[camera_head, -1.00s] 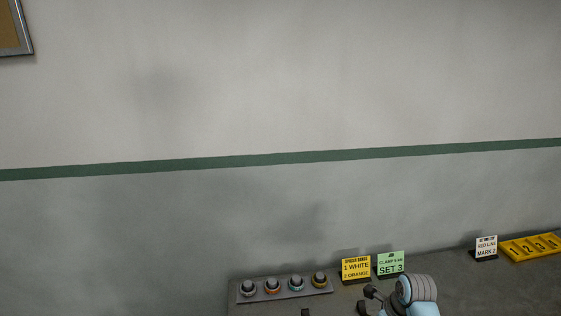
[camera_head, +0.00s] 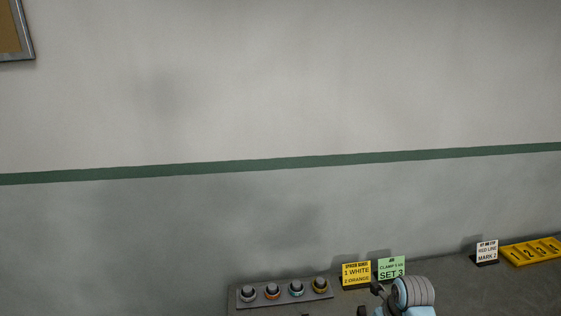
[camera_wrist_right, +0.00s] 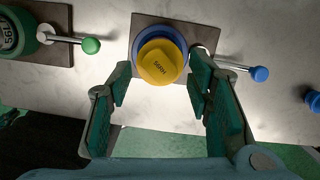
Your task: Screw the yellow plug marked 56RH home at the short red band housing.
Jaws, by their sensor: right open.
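The yellow plug marked 56RH (camera_wrist_right: 160,56) shows in the right wrist view, its marking upside down. It sits at a round blue housing (camera_wrist_right: 137,42) on a dark brown plate (camera_wrist_right: 177,25). How deep it sits I cannot tell. My right gripper (camera_wrist_right: 160,72) is open, with one finger on each side of the plug's near part. Whether a finger touches the plug I cannot tell. No red band shows on any housing in view. My left gripper is not in view.
A lever with a blue knob (camera_wrist_right: 260,74) reaches right of the housing, close by my right finger. A green housing (camera_wrist_right: 15,30) with a green-knobbed lever (camera_wrist_right: 91,46) is at left. In the head view, a grey rail (camera_head: 283,292) and signs (camera_head: 356,273) line the wall.

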